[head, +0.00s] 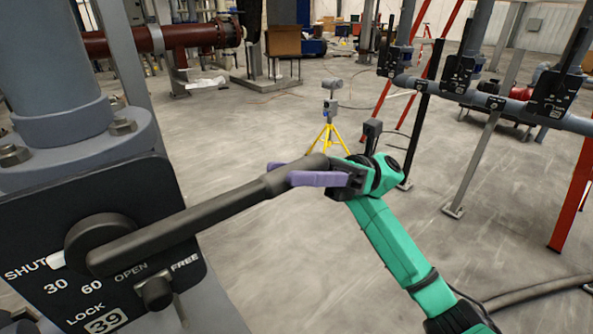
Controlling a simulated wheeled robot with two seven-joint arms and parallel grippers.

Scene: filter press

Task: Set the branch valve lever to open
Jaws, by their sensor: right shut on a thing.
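The branch valve lever (190,222) is a long dark grey bar. It runs from a round hub on the black dial plate (150,195) at the left up and right to a thicker grip. The plate reads SHUT, 30, 60, OPEN, and a white pointer mark (57,260) at the hub sits beside SHUT. A small dark knob (156,291) sits between the words LOCK and FREE; I cannot tell which it is set to. My right gripper (305,176), with purple fingers, is shut on the lever's grip near its free end. My left gripper is not in view.
A grey flanged pipe (52,60) with bolts stands behind the plate. At the right, a grey pipe rail (478,98) carries several black lever plates. A yellow tripod (330,138) stands on the open grey floor beyond. A dark hose (535,290) lies at lower right.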

